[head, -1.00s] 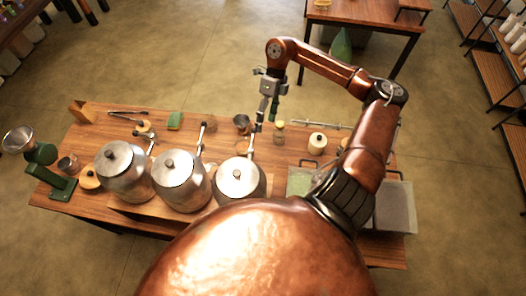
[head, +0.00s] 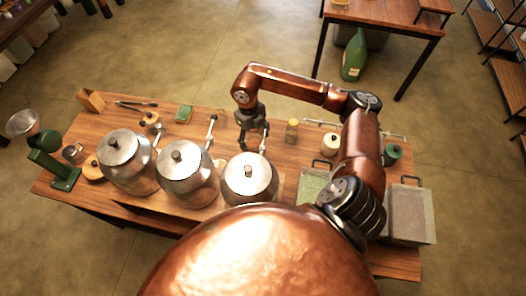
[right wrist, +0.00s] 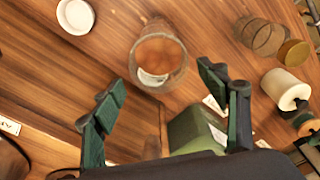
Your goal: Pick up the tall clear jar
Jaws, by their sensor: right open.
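A clear open glass jar (right wrist: 158,58) stands on the wooden table in the right wrist view, just ahead of and between my right gripper's fingers, not touching them. In the head view my right gripper hides it. I cannot tell from the pictures which is the tall one. My right gripper (head: 254,140) points down over the table, open and empty; its spread fingers also show in the wrist view (right wrist: 160,92). My left gripper is out of view.
Three metal kettles (head: 185,175) stand along the near side. A cream canister (head: 330,143) and a tray of green stuff (head: 313,187) are to the right. A white cup (right wrist: 75,15) is at upper left in the wrist view.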

